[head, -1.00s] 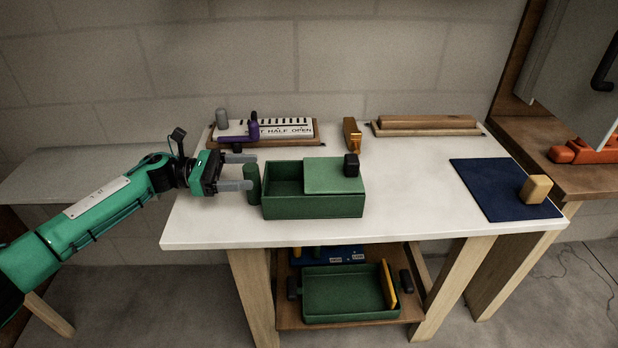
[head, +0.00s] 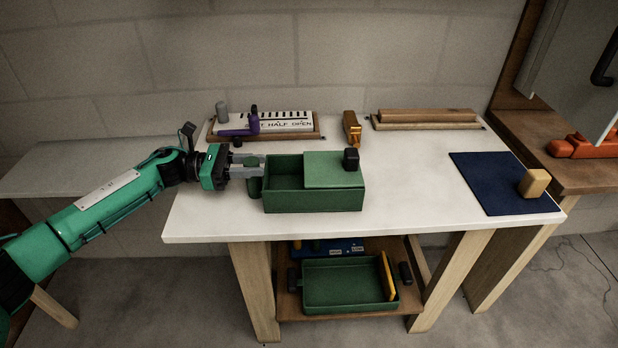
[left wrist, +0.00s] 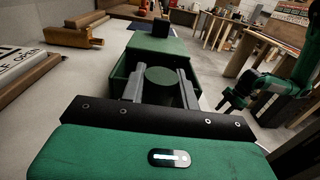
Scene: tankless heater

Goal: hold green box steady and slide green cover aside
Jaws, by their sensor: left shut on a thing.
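The green box (head: 313,201) stands on the white table, its left half uncovered. The green cover (head: 330,172) lies over the right half, with a black knob (head: 351,159) at its right end. A round green post-like handle (head: 255,187) is at the box's left end. My left gripper (head: 256,172) is shut on this handle. In the left wrist view the fingers (left wrist: 160,88) sit on both sides of its round top (left wrist: 160,75), with the cover (left wrist: 160,46) beyond. My right gripper (left wrist: 236,98) shows small at the right of that view, away from the box; its jaws are unclear.
A labelled board (head: 275,121) with a purple latch stands behind the box. A brass-coloured piece (head: 351,127) and a wooden block (head: 426,118) are also behind. A blue mat (head: 490,180) bearing a tan block (head: 534,183) lies right. A green tray (head: 340,286) sits below.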

